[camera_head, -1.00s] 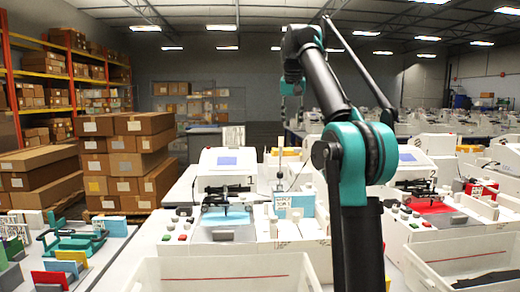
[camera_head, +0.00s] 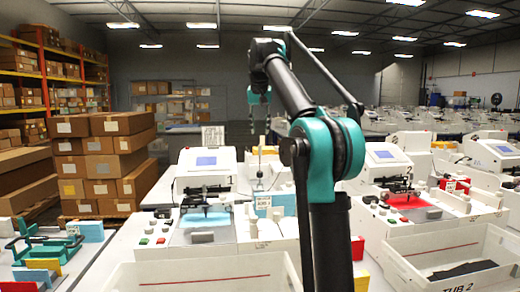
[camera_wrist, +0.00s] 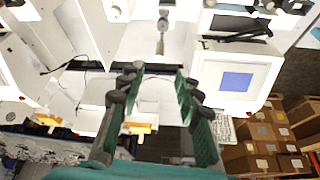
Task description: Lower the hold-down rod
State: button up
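A thin upright rod with a grey rounded knob (camera_wrist: 162,24) stands at the top of the wrist view; it looks like the hold-down rod. A matching thin rod (camera_head: 259,163) shows small in the head view, right of plotter 1 (camera_head: 207,160) and behind a small sign. I cannot tell whether it is raised or lowered. Plotter 1's white housing with a blue screen (camera_wrist: 237,82) is at the right of the wrist view. My gripper (camera_wrist: 156,76) is open, its green-padded fingers apart with nothing held between them. The knob is beyond the fingertips, apart from them.
Plotter 2 (camera_head: 405,172) stands to the right, with a red sheet (camera_head: 412,202). A white tub (camera_head: 458,248) is at the front right. A green fixture (camera_head: 45,245) and coloured cards lie on the left table. Stacked cartons (camera_head: 105,165) stand behind it.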

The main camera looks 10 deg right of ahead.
aim_at(260, 155)
jog(key=x, duration=0.9)
jog(key=shift+f, duration=0.35)
jog(key=shift+c, duration=0.5)
grip_shut()
